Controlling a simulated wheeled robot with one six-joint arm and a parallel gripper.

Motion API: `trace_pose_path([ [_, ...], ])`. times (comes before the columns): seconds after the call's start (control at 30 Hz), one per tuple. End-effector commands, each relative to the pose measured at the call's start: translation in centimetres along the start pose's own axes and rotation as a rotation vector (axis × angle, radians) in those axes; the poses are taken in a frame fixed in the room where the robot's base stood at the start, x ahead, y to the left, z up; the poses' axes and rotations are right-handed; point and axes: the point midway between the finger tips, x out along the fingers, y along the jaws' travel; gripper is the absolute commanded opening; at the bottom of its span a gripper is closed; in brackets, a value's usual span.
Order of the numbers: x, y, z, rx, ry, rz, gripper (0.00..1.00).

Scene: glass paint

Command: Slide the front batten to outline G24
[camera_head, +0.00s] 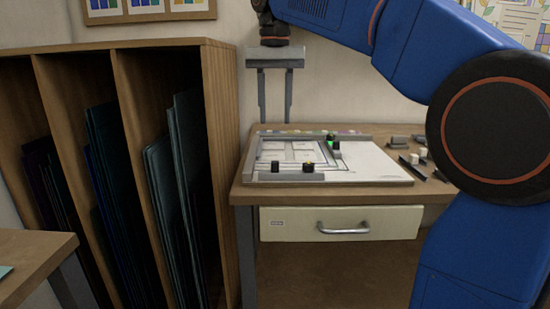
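The front batten (292,178) is a grey bar along the front edge of a white board (376,172) on the wooden table. Two black knobs with small yellowish marks stand at it. Thin coloured outlines lie on the board behind the batten; no label G24 can be read from here. My gripper (275,113) hangs fingers down, above and behind the back left of the board. Its two grey fingers are wide apart with nothing between them, and it is clear of the batten.
A grey bar (250,158) runs along the board's left side. Black pieces (336,149) and a green spot lie near its middle right. Small grey, black and white pieces (413,158) lie at the table's right. A wooden rack (216,150) of glass sheets stands close on the left.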

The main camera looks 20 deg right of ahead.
Motion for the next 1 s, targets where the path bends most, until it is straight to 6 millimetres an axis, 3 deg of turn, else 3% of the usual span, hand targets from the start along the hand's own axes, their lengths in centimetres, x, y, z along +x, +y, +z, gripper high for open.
trace_pose_path([
  [0.4,7.5,0.0,0.1,0.0,-0.002,0.001,0.36],
  [0.6,10.3,0.0,0.0,0.0,-0.001,0.0,0.36],
  [1.0,12.2,0.0,0.0,0.0,0.001,0.0,0.36],
])
